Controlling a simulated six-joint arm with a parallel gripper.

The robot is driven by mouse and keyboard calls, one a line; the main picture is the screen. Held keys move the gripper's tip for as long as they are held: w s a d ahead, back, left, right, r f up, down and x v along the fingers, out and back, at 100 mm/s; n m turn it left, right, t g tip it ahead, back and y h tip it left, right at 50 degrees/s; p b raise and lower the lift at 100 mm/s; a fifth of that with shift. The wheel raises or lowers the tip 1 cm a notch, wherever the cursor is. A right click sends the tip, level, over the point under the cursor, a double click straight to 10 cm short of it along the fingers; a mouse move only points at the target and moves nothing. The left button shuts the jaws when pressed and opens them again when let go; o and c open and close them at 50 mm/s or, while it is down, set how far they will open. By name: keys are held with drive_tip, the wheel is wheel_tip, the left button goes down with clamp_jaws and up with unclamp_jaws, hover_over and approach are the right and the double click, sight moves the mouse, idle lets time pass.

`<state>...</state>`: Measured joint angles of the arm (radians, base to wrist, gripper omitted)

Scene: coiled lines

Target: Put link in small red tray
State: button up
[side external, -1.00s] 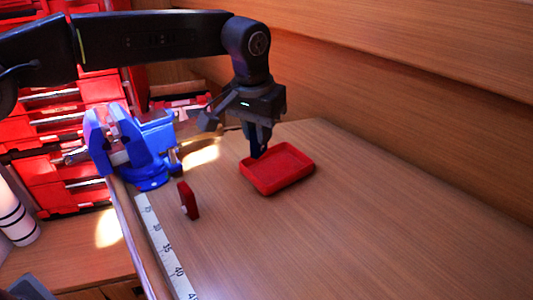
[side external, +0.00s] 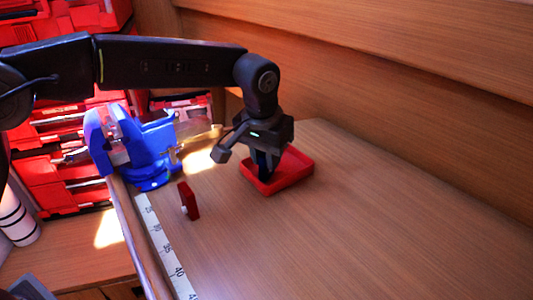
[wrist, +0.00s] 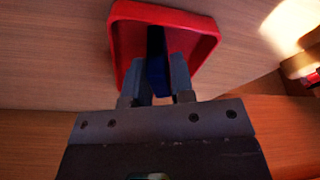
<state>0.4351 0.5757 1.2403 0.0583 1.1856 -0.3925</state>
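The small red tray (side external: 296,172) lies on the wooden bench in the side view; it also shows at the top of the wrist view (wrist: 205,42). My gripper (side external: 263,172) points down over the tray's near left part. In the wrist view, my gripper's fingers (wrist: 158,82) stand on either side of a dark blue link (wrist: 156,48) and appear shut on it. The link reaches over the tray's inside. I cannot tell whether its lower end touches the tray floor; the tray wall and fingers hide part of it in the side view.
A blue vise (side external: 150,150) stands at the bench's left edge. A small red block (side external: 188,201) stands upright near a white ruler strip (side external: 165,250). A wooden wall (side external: 400,90) runs behind. The bench right of the tray is clear.

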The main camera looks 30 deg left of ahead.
sight(262, 157)
drive_tip(key=o, duration=0.3)
wheel_tip(262, 157, up, 12)
drive_tip(key=s, duration=0.1)
drive_tip(key=shift+s+r, duration=0.15)
drive_tip(key=shift+s, duration=0.25)
drive_tip(key=shift+a, duration=0.1)
